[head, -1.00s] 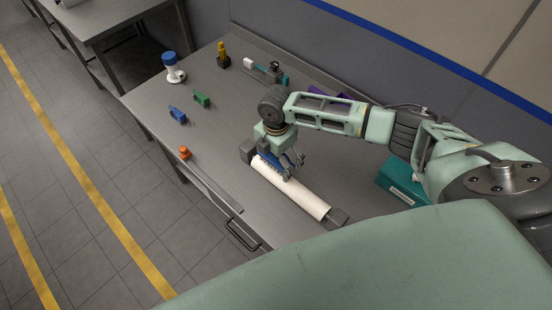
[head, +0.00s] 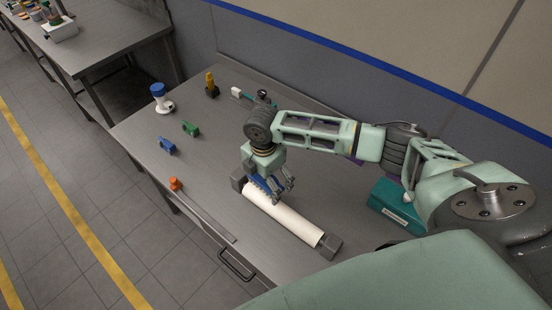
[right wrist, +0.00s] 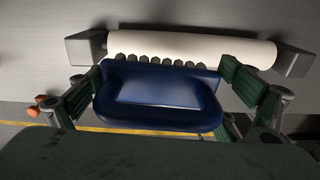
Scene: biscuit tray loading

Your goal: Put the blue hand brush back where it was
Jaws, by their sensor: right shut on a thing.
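The blue hand brush (right wrist: 160,97) is between the fingers of my right gripper (right wrist: 165,95), which is shut on it. In the right wrist view its dark bristle tufts point toward a white roller (right wrist: 200,47). In the head view the brush (head: 261,184) is partly hidden by my right gripper (head: 275,186) and sits at the left end of the white roller (head: 284,214). I cannot tell whether the bristles touch the roller. My left gripper is not in view.
The roller rests between grey end blocks (head: 329,246) on the steel table (head: 215,160). Small blue (head: 167,146), green (head: 190,129) and orange (head: 175,184) items stand to the left. A blue-topped white item (head: 161,100) stands behind them. A teal box (head: 396,207) is at right.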

